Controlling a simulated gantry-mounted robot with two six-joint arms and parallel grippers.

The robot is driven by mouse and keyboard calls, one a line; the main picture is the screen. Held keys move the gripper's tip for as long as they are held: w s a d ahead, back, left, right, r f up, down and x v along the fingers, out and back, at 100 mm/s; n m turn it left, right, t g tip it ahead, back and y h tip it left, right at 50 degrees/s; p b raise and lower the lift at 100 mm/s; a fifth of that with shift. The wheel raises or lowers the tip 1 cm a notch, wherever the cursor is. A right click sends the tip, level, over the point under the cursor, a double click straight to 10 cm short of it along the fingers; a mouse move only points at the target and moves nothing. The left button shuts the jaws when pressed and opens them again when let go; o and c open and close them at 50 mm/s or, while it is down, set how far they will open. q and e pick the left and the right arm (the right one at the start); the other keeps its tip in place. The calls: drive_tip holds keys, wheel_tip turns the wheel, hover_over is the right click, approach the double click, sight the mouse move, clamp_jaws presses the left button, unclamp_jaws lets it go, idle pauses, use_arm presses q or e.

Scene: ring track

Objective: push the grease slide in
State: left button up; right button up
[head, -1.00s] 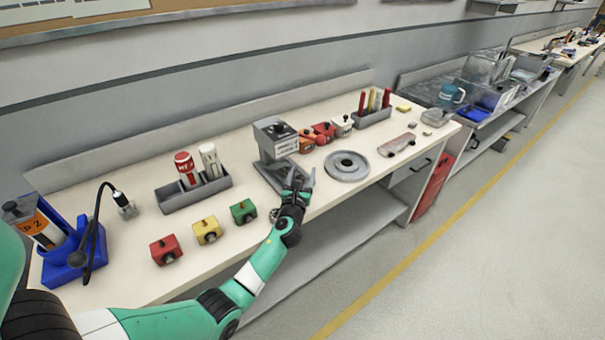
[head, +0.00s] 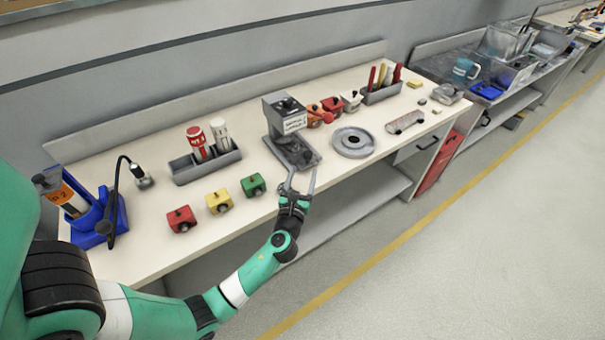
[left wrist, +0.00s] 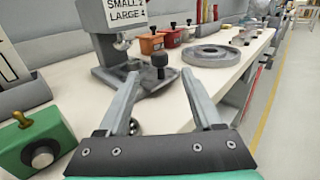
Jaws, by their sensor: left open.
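A grey dispenser station (head: 285,118) with a "SMALL / LARGE" label stands on the bench. A flat grey slide with an upright black knob (left wrist: 159,60) sits at its foot and sticks out toward the bench's front edge. The slide also shows in the head view (head: 304,157). My left gripper (head: 302,173) is open and empty, at the bench's front edge before the slide. In the left wrist view its fingers (left wrist: 160,76) point at the slide, with the knob beyond and between the tips. I cannot tell whether a finger touches it. My right gripper is not in view.
Red (head: 181,219), yellow (head: 219,201) and green (head: 253,185) blocks stand left of my left gripper. A round grey dish (head: 353,142) lies to the right. A grey bin (head: 190,172) with two tubes stands behind the blocks. The bench front between green block and station is clear.

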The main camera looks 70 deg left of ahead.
sight(307, 157)
use_arm(q)
drive_tip(key=b+v, duration=0.3)
drive_tip(key=shift+r, duration=0.1)
drive_tip(key=shift+s+d+r, duration=0.1)
drive_tip(key=shift+s+r, duration=0.05)
drive_tip(key=b+x, duration=0.3)
drive_tip(key=x, duration=0.8)
drive_tip(key=shift+w+a+r, duration=0.15)
drive_tip(key=shift+w+a, duration=0.1)
drive_tip(key=shift+a, duration=0.2)
clamp_jaws()
idle(0.6)
